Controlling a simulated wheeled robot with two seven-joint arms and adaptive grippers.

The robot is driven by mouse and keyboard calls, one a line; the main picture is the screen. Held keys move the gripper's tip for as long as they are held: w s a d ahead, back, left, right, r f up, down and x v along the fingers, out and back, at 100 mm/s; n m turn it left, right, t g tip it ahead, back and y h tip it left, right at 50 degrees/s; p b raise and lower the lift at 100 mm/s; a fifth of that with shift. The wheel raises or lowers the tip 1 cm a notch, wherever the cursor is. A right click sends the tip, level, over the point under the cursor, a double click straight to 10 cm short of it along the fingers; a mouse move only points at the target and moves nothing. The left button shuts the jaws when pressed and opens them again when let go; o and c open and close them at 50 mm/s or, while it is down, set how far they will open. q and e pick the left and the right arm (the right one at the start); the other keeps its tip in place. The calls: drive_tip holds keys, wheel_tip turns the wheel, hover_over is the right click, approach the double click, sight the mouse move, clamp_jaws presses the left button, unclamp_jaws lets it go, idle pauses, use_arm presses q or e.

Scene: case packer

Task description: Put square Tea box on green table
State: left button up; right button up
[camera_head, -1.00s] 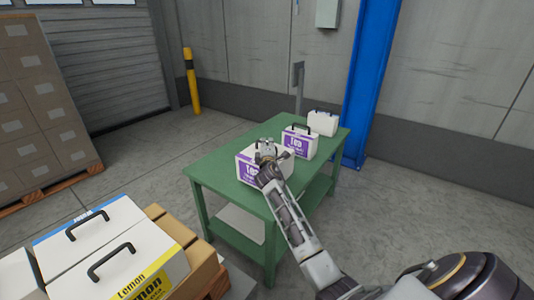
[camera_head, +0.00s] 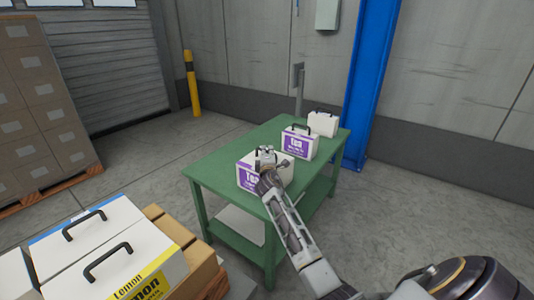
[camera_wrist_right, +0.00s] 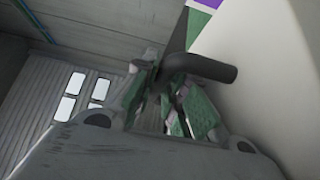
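A white Tea box with purple labels (camera_head: 249,180) is at the near end of the green table (camera_head: 208,181). It looks to be resting on the tabletop. My right gripper (camera_head: 265,153) is right above it, at its black handle. In the right wrist view the fingers (camera_wrist_right: 168,97) are around the dark handle (camera_wrist_right: 212,68), beside the box's white side (camera_wrist_right: 272,75). They look shut on the handle, though their contact is partly hidden. A second white and purple Tea box (camera_head: 299,145) stands farther back on the table. My left gripper is not in view.
Another white box (camera_head: 322,124) stands at the table's far end. White Lemon boxes with handles (camera_head: 118,270) sit on brown cartons at the lower left. A blue column (camera_head: 362,90) rises behind the table. The table's front left corner is bare.

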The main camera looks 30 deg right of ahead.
drive_tip(key=o, duration=0.3)
drive_tip(key=shift+r, duration=0.1)
drive_tip(key=shift+o, duration=0.2)
drive_tip(key=shift+s+a, duration=0.1)
drive_tip(key=shift+s+a, duration=0.35)
drive_tip(key=shift+s, duration=0.2)
drive_tip(key=shift+s+a+p, duration=0.35)
drive_tip(key=shift+s+p, duration=0.05)
drive_tip(key=shift+s, duration=0.25)
drive_tip(key=p+v, duration=0.1)
drive_tip(key=v, duration=0.4)
drive_tip(key=shift+s+a, duration=0.2)
drive_tip(key=shift+s, duration=0.1)
drive_tip(key=shift+v, duration=0.8)
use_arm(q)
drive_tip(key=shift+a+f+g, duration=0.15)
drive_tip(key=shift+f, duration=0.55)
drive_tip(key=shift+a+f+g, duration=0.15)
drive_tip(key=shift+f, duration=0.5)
use_arm(e)
drive_tip(key=shift+v, duration=0.85)
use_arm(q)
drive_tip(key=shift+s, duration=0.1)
